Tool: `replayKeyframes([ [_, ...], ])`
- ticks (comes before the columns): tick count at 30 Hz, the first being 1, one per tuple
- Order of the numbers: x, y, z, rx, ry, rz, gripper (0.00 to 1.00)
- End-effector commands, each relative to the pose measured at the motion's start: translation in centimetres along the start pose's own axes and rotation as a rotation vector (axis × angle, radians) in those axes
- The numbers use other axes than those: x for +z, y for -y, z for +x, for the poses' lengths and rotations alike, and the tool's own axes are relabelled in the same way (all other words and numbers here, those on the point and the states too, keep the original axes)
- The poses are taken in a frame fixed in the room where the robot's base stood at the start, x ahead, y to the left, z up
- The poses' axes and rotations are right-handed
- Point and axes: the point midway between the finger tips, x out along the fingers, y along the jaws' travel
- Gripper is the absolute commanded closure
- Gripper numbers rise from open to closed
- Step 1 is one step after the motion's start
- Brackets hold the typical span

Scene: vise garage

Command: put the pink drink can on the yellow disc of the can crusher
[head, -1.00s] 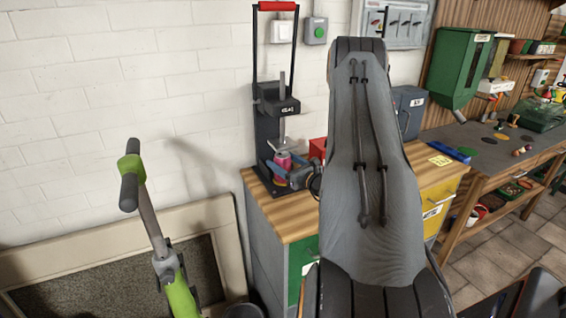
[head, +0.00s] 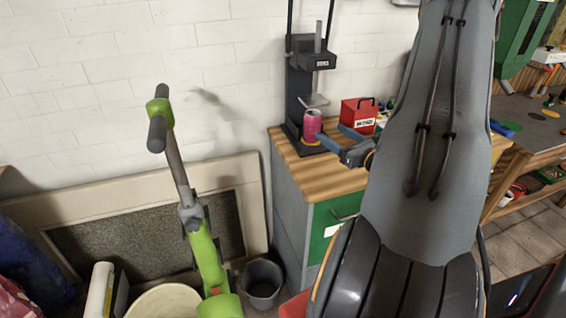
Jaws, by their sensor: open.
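The pink drink can (head: 312,126) stands upright in the can crusher, below its raised press plate. The yellow disc (head: 309,143) shows as a thin rim at the can's foot; the can appears to rest on it. The can crusher (head: 296,85) is a tall black frame on the wooden worktop, against the wall. My gripper (head: 331,133) is open, just right of the can, its blue fingers pointing left toward it. One fingertip overlaps the can's lower right edge in the picture; I cannot tell whether it touches.
A red toolbox (head: 358,114) stands on the worktop (head: 335,177) behind my gripper. A green scooter (head: 195,230), a grey bucket (head: 262,282) and a framed board (head: 150,225) stand on the left. My arm hides much of the right side.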

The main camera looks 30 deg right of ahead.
Motion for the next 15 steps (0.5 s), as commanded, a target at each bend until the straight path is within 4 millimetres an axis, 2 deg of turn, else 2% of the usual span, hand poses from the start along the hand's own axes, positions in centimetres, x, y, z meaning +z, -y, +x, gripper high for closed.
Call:
replayKeyframes([
  [2, 0.4, -2.2, 0.9, 0.066, -0.019, -0.015, 0.34],
  [4, 0.9, -5.9, 2.1, 0.176, -0.055, -0.044, 0.34],
  [5, 1.1, -8.0, 2.5, 0.240, -0.075, -0.062, 0.34],
  [8, 1.7, -16.8, 2.9, 0.504, -0.161, -0.160, 0.34],
  [9, 1.7, -20.5, 2.5, 0.626, -0.201, -0.217, 0.34],
  [11, 1.7, -25.6, 1.0, 0.804, -0.256, -0.315, 0.34],
  [12, 1.5, -28.5, -0.4, 0.919, -0.290, -0.387, 0.34],
  [15, 1.0, -34.0, -4.4, 1.192, -0.358, -0.599, 0.34],
])
